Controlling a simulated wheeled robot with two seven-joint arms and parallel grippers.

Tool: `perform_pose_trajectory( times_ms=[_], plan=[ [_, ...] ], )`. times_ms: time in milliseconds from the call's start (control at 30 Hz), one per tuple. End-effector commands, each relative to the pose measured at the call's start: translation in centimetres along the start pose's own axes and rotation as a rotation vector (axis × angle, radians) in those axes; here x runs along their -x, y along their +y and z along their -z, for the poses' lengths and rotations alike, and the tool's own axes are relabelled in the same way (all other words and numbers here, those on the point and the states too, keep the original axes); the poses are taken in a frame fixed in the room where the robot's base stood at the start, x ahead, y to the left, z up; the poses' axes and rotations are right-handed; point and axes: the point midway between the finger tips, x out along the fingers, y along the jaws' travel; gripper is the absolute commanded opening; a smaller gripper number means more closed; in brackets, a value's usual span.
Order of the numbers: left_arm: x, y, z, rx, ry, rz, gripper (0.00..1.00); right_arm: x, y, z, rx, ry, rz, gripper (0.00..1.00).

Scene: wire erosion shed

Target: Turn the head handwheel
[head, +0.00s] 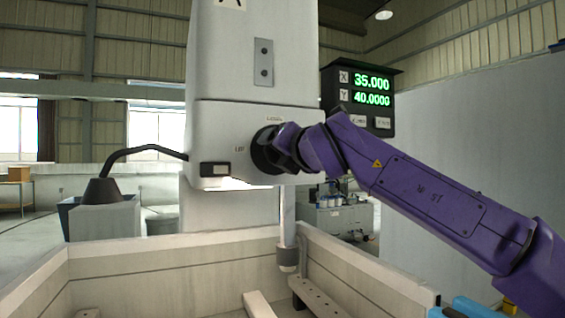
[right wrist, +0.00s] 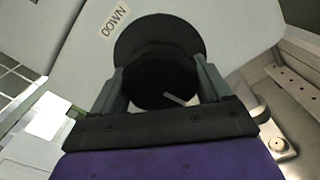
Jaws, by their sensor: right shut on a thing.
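The head handwheel (head: 266,150) is a black round wheel on the lower front of the white machine head (head: 230,130). My right gripper reaches it from the right on the purple arm and covers part of it in the head view. In the right wrist view the handwheel (right wrist: 160,40) shows as a black disc with a dark hub, and my right gripper (right wrist: 160,85) is shut on the hub, one finger on each side. A label reading DOWN (right wrist: 115,24) is on the head beside the wheel. My left gripper is not in view.
A black lamp on a bent arm (head: 102,190) stands at left.

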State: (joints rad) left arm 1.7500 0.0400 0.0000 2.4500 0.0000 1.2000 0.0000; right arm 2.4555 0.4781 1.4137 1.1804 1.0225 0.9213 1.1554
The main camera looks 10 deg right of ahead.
Motion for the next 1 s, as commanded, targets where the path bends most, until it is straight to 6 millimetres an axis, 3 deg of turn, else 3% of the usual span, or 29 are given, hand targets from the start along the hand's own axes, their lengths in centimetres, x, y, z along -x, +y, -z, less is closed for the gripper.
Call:
perform_pose_trajectory(
  times_ms=[33,433,1000],
  plan=[
    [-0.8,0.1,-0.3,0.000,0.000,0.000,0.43,-0.2,-0.3,0.8,-0.039,0.008,0.004,0.47],
    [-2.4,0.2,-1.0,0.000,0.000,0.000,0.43,-0.2,-0.1,0.7,-0.289,0.009,0.004,0.47],
    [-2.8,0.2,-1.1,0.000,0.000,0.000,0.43,-0.2,0.0,0.6,-0.365,0.010,0.004,0.47]
  ],
)
